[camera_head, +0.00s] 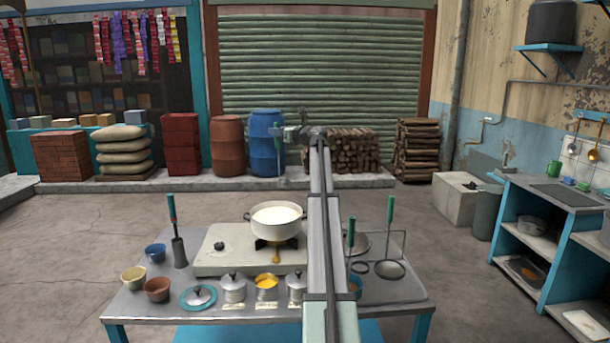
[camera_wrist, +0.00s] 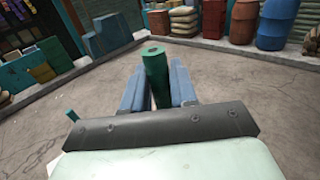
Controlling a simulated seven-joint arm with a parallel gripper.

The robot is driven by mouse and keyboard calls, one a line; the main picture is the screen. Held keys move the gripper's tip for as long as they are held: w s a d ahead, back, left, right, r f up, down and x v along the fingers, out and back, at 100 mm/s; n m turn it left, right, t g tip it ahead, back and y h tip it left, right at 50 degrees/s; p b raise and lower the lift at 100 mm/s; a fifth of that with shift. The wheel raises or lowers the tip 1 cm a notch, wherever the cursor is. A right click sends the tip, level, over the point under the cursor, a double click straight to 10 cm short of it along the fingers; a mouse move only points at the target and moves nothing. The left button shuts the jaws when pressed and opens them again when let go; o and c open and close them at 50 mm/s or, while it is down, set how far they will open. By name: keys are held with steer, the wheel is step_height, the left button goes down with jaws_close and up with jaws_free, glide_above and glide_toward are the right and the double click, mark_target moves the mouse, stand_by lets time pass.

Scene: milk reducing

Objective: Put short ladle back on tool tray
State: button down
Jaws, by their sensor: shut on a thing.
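My gripper (camera_wrist: 158,88) is shut on a green handle (camera_wrist: 155,72), which stands upright between its two blue-grey fingers in the wrist view. In the head view my gripper (camera_head: 281,135) is raised well above the table, in front of the blue barrel. A thin shaft hangs below it; its lower end is too small to make out. The grey tool tray (camera_head: 405,291) is at the table's right, with a ring and a wire stand. A ladle with a green handle (camera_head: 390,210) leans there, its bowl low. My arm hides part of the tray's left side.
A white pot (camera_head: 276,221) of milk sits on the stove (camera_head: 215,257). Lidded tins, small bowls (camera_head: 157,290) and a green-handled tool (camera_head: 172,211) stand on the left half of the table. Another green handle (camera_head: 350,235) rises right beside my arm.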

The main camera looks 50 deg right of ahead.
steer(key=s+d+f+m+h, duration=0.1)
steer(key=s+d+f+h, duration=0.1)
steer(key=s+d, duration=0.45)
steer(key=s+d+f+m+h, duration=0.15)
steer(key=s+d, duration=0.25)
steer(key=s, duration=0.5)
steer(key=s+f+m+g+h, duration=0.2)
steer(key=s+f+h, duration=0.15)
steer(key=s, duration=0.55)
steer(key=s+f+m+g+h, duration=0.1)
steer(key=s+f+m+h, duration=0.2)
steer(key=s, duration=0.6)
step_height(320, 180, down, 18)
steer(key=shift+a+n, duration=0.25)
steer(key=shift+n, duration=0.1)
steer(key=shift+w+f, duration=0.1)
steer(key=shift+f, duration=0.1)
steer(key=c, duration=0.9)
jaws_free()
